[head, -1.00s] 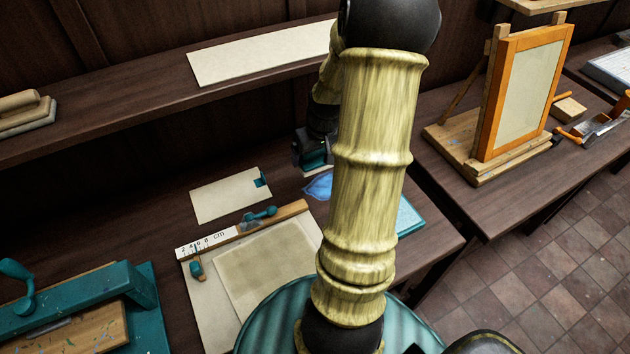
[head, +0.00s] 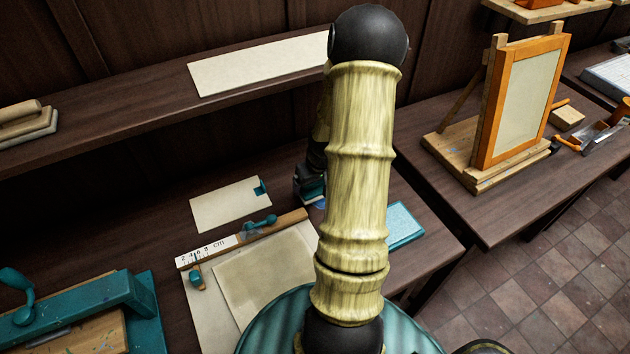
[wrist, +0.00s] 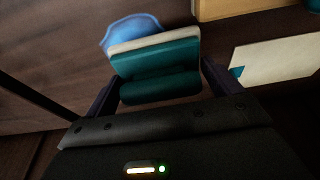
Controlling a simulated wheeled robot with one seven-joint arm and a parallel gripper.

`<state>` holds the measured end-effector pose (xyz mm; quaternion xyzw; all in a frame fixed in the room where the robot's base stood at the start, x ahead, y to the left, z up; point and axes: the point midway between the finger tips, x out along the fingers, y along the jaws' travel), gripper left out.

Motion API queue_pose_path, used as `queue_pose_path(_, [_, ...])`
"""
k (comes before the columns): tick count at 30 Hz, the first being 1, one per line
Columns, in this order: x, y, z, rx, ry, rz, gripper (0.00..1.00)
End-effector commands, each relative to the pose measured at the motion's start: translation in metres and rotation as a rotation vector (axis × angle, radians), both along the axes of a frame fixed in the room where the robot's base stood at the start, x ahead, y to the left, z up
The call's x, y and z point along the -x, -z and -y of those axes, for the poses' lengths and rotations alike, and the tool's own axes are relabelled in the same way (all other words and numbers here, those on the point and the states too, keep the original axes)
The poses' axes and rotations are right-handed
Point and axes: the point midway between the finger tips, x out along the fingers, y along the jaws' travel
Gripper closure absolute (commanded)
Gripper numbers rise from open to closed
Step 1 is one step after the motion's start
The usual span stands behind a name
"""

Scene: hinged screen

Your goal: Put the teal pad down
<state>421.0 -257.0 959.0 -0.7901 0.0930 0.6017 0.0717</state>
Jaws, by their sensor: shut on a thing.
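The teal pad (wrist: 155,62) is held between the two dark fingers of my gripper (wrist: 160,88) in the wrist view. It has a teal body with a rounded teal grip and a pale layer on its far side. A glossy blue patch (wrist: 128,28) shows just beyond the pad, partly hidden by it. In the head view my gripper (head: 310,184) is low over the bench, and only a sliver of the blue patch (head: 320,206) shows beside it. I cannot tell whether the pad touches the patch or the bench.
A pale card with a teal corner mark (head: 228,206) lies left of my gripper. A board with a ruler bar (head: 245,238) and pale sheet (head: 262,278) is nearer. A light teal slab (head: 404,225) lies to the right. A shelf (head: 150,118) overhangs the bench behind.

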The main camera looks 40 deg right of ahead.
Motion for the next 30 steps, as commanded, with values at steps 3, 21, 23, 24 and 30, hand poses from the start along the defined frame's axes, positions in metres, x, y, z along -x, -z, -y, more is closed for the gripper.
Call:
queue_pose_path(3, [0.0,-0.001,0.0,0.001,0.0,0.001,0.28])
queue_pose_path(21, [0.0,0.012,0.0,0.001,0.0,0.0,0.28])
queue_pose_path(23, [0.0,0.011,0.0,0.001,0.0,0.0,0.28])
queue_pose_path(24, [0.0,0.011,0.0,0.001,0.0,0.0,0.06])
queue_pose_path(30, [0.0,0.011,0.0,0.001,0.0,0.0,0.0])
